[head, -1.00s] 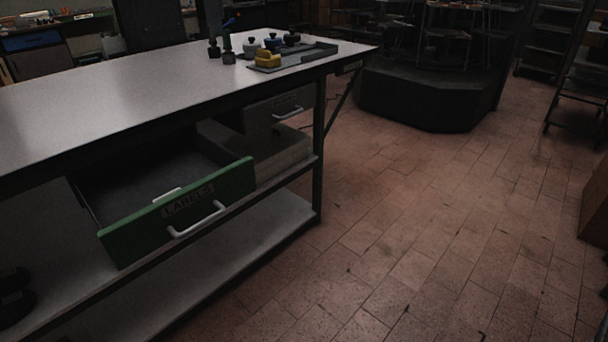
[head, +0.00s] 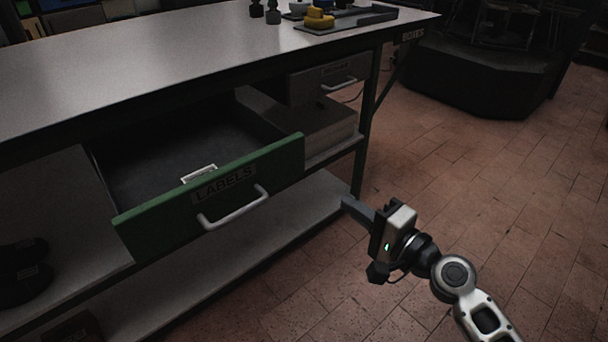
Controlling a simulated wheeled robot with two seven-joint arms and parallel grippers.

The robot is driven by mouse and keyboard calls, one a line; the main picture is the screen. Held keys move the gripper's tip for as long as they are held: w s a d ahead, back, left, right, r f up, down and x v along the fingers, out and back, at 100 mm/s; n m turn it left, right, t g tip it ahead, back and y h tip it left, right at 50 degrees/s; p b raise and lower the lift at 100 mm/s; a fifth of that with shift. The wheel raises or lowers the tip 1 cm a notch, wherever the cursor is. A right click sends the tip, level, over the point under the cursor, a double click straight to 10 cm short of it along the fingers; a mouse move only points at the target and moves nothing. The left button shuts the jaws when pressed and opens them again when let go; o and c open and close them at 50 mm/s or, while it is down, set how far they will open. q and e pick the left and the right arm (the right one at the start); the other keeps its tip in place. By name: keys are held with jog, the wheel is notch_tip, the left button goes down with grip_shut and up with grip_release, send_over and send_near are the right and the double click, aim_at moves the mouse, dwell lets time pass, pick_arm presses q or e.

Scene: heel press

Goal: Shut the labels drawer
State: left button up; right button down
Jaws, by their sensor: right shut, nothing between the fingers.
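The labels drawer (head: 215,195) hangs under the workbench with its green front and the word LABELS facing me. It is pulled well out, and its dark inside shows. A pale bar handle (head: 234,209) is fixed on the front. A small white piece (head: 199,174) shows just behind the top edge of the front. My right gripper (head: 347,203) is shut and empty, to the right of the drawer front and apart from it, with its fingers pointing left. My left gripper is not in view.
The workbench top (head: 160,65) overhangs the drawer. A second, grey drawer (head: 325,82) with a handle is closed at the right. A lower shelf (head: 310,204) runs beneath, and a bench leg (head: 366,140) stands behind my gripper. Tiled floor (head: 480,190) is clear at the right.

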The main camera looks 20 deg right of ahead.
aim_at(294, 161)
jog(key=p+x, duration=0.1)
jog(key=x, duration=0.3)
jog(key=p+x, duration=0.1)
jog(key=x, duration=0.9)
jog(key=shift+d+r+p, duration=0.1)
jog(key=shift+r+p, duration=0.2)
jog(key=shift+p, duration=0.1)
jog(key=shift+w, duration=0.2)
